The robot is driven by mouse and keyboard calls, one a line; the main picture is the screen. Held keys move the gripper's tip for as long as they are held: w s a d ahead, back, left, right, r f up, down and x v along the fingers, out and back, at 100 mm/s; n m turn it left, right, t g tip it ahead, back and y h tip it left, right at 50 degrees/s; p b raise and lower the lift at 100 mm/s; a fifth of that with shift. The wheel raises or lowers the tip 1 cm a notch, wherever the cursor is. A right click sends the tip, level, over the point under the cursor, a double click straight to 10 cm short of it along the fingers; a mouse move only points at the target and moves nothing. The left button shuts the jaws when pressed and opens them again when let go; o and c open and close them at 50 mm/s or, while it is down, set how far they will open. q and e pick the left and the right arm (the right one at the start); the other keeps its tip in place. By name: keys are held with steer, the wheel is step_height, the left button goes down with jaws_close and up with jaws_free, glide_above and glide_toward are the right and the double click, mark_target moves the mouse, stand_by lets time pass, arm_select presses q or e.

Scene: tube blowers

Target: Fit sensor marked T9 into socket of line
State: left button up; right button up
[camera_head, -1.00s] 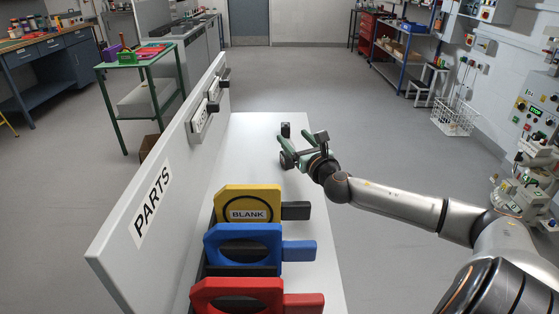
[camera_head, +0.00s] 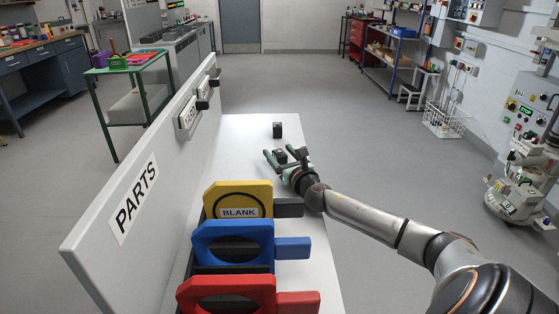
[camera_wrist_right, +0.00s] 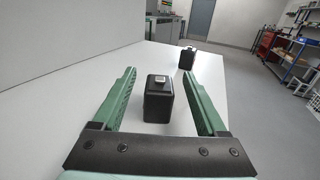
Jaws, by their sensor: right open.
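Two small black blocks stand on the white bench (camera_head: 262,182); I can read no T9 mark on either. The nearer block (camera_head: 281,156) is between the fingers of my right gripper (camera_head: 280,156). In the right wrist view this block (camera_wrist_right: 159,100) stands upright with a light metal piece on top, and a gap shows between it and each green finger. My right gripper is open and holds nothing. The farther block (camera_head: 277,130) is beyond the fingertips, and it also shows in the wrist view (camera_wrist_right: 187,59). My left gripper is out of view. I cannot make out the line's socket.
A white panel marked PARTS (camera_head: 100,228) runs along the bench's left side. Yellow (camera_head: 214,193), blue (camera_head: 208,238) and red (camera_head: 204,293) handled pieces stand at the near end. The bench's right edge is open to the floor.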

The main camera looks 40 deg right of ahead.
steer(key=shift+x, duration=1.35)
steer(key=shift+c, duration=0.3)
jaws_close()
